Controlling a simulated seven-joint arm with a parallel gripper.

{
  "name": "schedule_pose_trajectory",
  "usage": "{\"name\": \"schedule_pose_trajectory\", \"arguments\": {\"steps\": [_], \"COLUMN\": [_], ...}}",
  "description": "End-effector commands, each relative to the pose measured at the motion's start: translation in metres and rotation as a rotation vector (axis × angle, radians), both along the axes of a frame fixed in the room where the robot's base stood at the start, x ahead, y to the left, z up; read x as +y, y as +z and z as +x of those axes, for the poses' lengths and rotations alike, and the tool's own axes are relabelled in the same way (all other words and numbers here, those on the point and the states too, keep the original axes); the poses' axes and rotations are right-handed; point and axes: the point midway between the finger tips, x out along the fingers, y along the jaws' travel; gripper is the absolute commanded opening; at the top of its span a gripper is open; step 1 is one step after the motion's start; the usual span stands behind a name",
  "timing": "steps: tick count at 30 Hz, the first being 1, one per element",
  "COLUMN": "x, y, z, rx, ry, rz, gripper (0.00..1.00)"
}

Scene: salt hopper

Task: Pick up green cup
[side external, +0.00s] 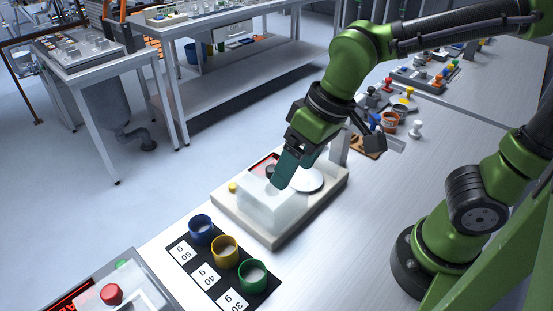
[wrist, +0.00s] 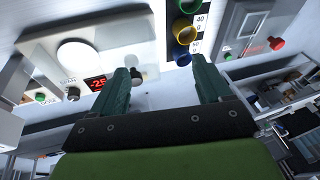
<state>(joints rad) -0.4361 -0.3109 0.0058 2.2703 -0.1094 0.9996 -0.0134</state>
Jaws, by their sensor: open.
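The green cup (side external: 252,275) stands on a black mat at the front of the table, on the 30 g spot, with pale contents inside. In the wrist view only part of the green cup (wrist: 187,6) shows at the top edge. A yellow cup (side external: 224,250) and a blue cup (side external: 201,230) stand in a row beside it; they also show in the wrist view. My gripper (side external: 282,185) is above the weighing machine, behind and apart from the cups. In the wrist view its two green fingers (wrist: 160,85) are spread with nothing between them.
The weighing machine (side external: 225,208) has a clear box and a round white plate. A control box with a red button (side external: 111,294) stands left of the mat (side external: 185,254). Small coloured parts lie farther back. The table right of the cups is clear.

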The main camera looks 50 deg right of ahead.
Motion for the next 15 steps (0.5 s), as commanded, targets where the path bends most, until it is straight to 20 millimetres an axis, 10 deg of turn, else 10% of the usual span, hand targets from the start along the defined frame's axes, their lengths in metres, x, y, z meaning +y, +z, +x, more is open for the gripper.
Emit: {"name": "schedule_pose_trajectory", "arguments": {"steps": [7,15], "x": [0.099,0.126], "y": [-0.035,-0.035], "z": [-0.006,-0.001], "rx": [0.155,0.184], "ry": [0.340,0.417], "rz": [-0.199,-0.296], "gripper": [0.78,0.78]}}
